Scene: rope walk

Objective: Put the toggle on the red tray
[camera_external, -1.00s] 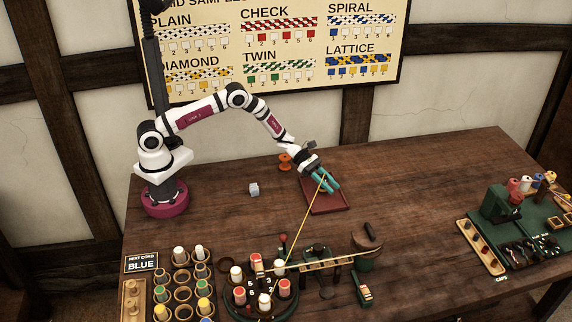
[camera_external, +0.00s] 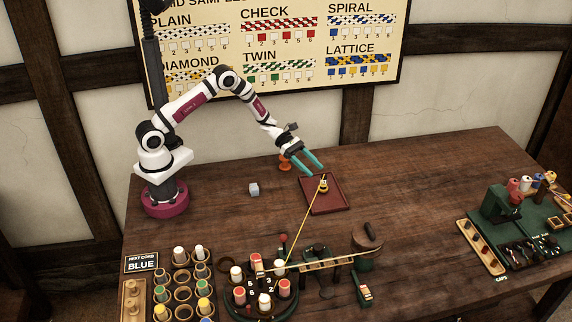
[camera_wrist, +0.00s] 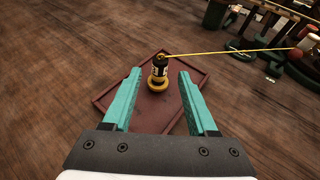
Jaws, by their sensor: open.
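The toggle (camera_external: 323,185), a small dark and yellow piece with a yellow cord tied to it, stands upright on the red tray (camera_external: 330,206). In the wrist view the toggle (camera_wrist: 159,70) stands on the tray (camera_wrist: 109,99) beyond my fingertips, black with a yellow base. My gripper (camera_external: 316,169) is open and empty, above and behind the tray's far edge in the external view. In the wrist view its teal fingers (camera_wrist: 160,76) are spread wide, with nothing between them. The toggle's whole shape shows in the wrist view.
The yellow cord (camera_external: 304,223) runs from the toggle to the round braiding stand (camera_external: 262,292) with several bobbins. An orange spool (camera_external: 284,162) stands left of the tray. A pale cube (camera_external: 254,189) lies farther left.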

